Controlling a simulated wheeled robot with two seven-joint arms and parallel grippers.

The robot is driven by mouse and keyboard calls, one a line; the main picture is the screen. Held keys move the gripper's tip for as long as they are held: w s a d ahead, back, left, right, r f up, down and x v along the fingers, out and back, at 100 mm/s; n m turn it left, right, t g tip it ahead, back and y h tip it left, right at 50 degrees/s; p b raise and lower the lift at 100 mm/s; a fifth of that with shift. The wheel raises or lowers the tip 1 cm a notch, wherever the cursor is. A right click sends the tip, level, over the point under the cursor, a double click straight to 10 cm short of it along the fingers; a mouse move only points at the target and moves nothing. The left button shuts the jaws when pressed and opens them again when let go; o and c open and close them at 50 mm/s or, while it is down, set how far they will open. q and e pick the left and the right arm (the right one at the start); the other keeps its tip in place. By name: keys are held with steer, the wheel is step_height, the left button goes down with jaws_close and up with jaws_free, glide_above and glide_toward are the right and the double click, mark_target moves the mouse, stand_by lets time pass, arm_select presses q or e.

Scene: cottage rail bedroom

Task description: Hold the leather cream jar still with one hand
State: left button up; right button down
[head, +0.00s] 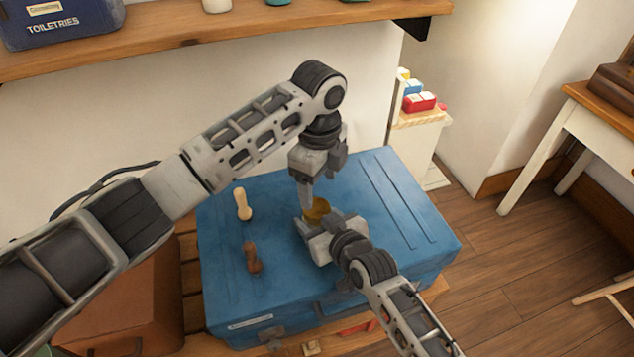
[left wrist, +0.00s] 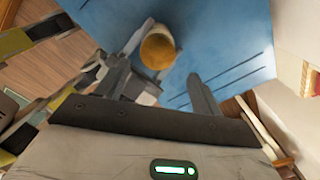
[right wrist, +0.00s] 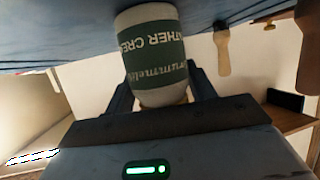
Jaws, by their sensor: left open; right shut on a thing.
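The leather cream jar (head: 318,209) stands on top of the blue trunk (head: 385,225). Its round ochre top shows in the left wrist view (left wrist: 157,48), and its white body with a green label shows in the right wrist view (right wrist: 152,50). My right gripper (head: 317,224) is shut around the jar's sides, low near the trunk top. My left gripper (head: 318,185) is open just above the jar, pointing down, with nothing between its fingers. Part of the jar's body is hidden by the right gripper in the head view.
The trunk's right part is clear. A wooden shelf (head: 200,45) with a toiletries box (head: 60,22) runs along the wall behind. A brown box (head: 130,300) is at lower left.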

mark_target(317, 208)
arm_select(q)
steer(key=r+m, duration=0.1)
steer(key=m, duration=0.1)
steer(key=shift+a+r+m, duration=0.2)
steer(key=shift+r+m, duration=0.2)
steer(key=shift+s+m, duration=0.1)
steer(key=shift+m, duration=0.3)
step_height(317, 208, down, 8)
steer(key=shift+r, duration=0.1)
steer(key=c, duration=1)
steer(key=n, duration=0.6)
steer(key=shift+n, duration=0.4)
